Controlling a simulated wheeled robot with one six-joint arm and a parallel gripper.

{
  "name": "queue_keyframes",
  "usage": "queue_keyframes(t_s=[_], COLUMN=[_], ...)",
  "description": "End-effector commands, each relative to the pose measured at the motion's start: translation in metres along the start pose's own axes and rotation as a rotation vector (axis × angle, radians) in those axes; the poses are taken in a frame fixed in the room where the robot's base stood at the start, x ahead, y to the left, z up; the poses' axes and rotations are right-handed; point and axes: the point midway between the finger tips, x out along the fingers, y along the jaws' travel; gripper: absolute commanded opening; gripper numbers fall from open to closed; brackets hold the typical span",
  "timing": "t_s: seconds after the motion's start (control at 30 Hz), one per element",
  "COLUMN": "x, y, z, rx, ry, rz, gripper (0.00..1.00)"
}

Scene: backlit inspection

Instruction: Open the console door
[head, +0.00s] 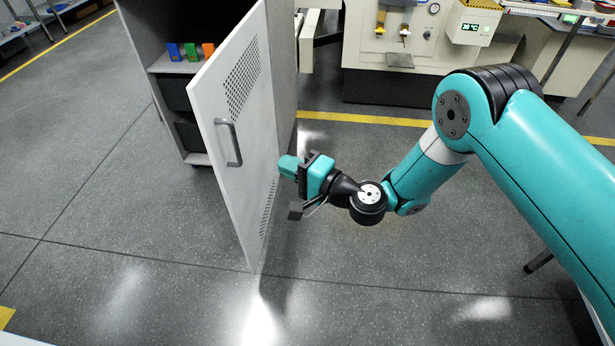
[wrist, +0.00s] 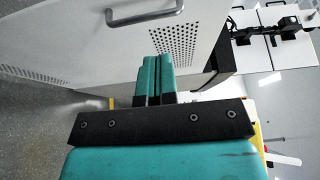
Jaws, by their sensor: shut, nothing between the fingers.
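The console door (head: 225,165) is a pale panel with a bar handle (head: 228,142) and perforated vents. It stands swung well open from the dark cabinet (head: 143,20), whose inside shows on its left. My gripper (head: 284,166) is to the right of the door, near its surface and away from the handle. I cannot tell whether the fingertips touch the panel. In the wrist view my gripper's two teal fingers (wrist: 156,78) are together with nothing between them. The door (wrist: 90,40) fills the upper left there, and its handle (wrist: 145,16) is beyond the fingertips.
Blue, green and orange items (head: 191,51) stand on a shelf inside the cabinet, with dark bins (head: 174,93) below. A pale machine (head: 412,60) stands at the back. Yellow lines (head: 365,118) mark the grey floor, which is clear in front of the door.

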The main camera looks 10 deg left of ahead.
Motion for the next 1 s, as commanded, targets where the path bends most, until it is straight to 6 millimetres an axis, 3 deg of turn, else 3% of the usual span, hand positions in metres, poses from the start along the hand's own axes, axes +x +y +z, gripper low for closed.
queue_keyframes(t_s=[0.03,0.4,0.7,1.0], x=[0.001,-0.019,-0.038,-0.044], y=[0.007,0.008,0.004,-0.003], z=[-0.001,0.006,0.011,0.014], rx=[-0.007,-0.007,-0.007,-0.013], ry=[0.0,-0.001,-0.001,-0.007], rz=[-0.007,-0.006,-0.006,-0.004], gripper=[0.0,0.0,0.0,0.0])
